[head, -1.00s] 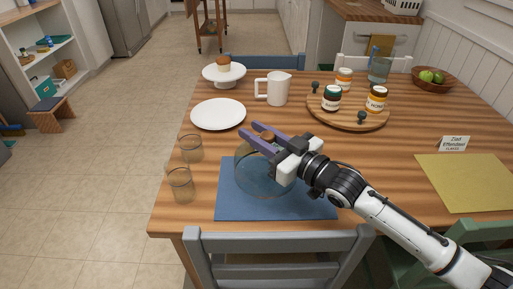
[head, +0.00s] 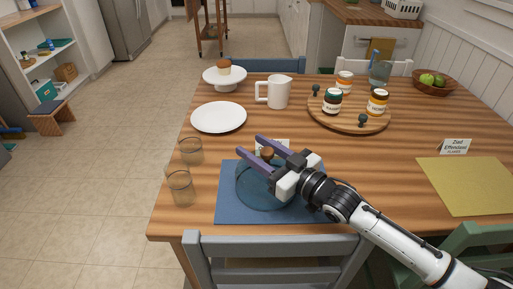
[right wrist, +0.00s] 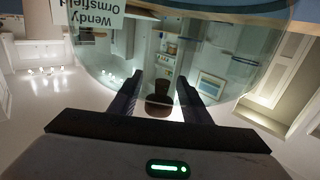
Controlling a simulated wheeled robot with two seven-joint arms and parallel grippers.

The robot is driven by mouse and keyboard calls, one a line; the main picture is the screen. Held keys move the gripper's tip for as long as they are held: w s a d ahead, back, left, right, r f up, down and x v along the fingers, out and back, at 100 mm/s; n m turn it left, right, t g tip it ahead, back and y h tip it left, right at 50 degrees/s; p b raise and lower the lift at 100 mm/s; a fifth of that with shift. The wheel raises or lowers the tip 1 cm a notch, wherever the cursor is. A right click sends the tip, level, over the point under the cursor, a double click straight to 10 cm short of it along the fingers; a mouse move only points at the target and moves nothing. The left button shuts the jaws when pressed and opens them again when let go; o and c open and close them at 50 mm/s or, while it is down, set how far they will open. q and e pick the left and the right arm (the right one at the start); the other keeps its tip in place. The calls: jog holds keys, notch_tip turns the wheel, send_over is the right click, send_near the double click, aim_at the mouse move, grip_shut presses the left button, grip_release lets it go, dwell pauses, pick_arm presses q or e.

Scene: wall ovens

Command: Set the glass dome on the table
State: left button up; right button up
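The clear glass dome (head: 258,195) with a brown knob (head: 267,153) stands on the blue placemat (head: 226,207) at the table's near side. My right gripper (head: 250,147) is over the dome's top, its two purple fingers on either side of the knob. In the right wrist view the fingers (right wrist: 160,92) are apart, with gaps beside the brown knob (right wrist: 158,104), so the gripper is open around it. The dome's glass (right wrist: 215,62) fills the upper part of that view. My left gripper is not in view.
Two glasses (head: 181,188) stand left of the mat. A white plate (head: 218,117), a cake stand (head: 224,78), a white pitcher (head: 278,91) and a wooden tray (head: 345,117) with jars are farther back. A name card (head: 272,145) stands behind the dome.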

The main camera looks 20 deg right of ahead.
aim_at(280, 162)
jog(key=shift+r, duration=0.2)
jog(key=v, duration=0.6)
jog(key=shift+f, duration=0.1)
jog(key=shift+s+d, duration=0.3)
jog(key=shift+s, duration=0.3)
jog(key=shift+s+d, duration=0.1)
